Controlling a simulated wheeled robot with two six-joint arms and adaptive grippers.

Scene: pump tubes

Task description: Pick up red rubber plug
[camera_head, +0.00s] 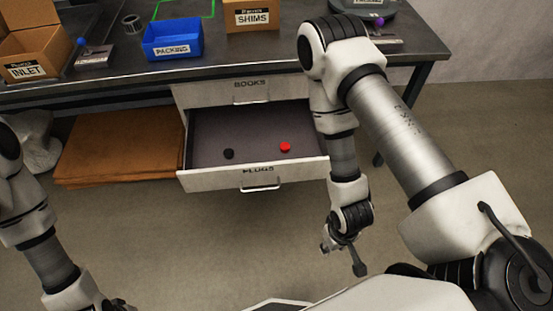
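The red rubber plug (285,147) lies in the right half of the open drawer (255,125) labelled PLUGS. A black plug (228,154) lies in the same drawer to its left. My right gripper (342,262) hangs in front of the drawer, to the right of and below the red plug in the picture. Its fingers look spread apart with nothing between them. My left gripper (112,305) is only partly visible at the bottom edge, lower left, and its fingers are cut off by the frame.
A closed drawer labelled BOOKS (250,90) is above the open one. The workbench (210,72) carries a blue PACKING bin (172,42), a SHIMS box (252,16) and an INLET box (28,65). The floor before the drawer is clear.

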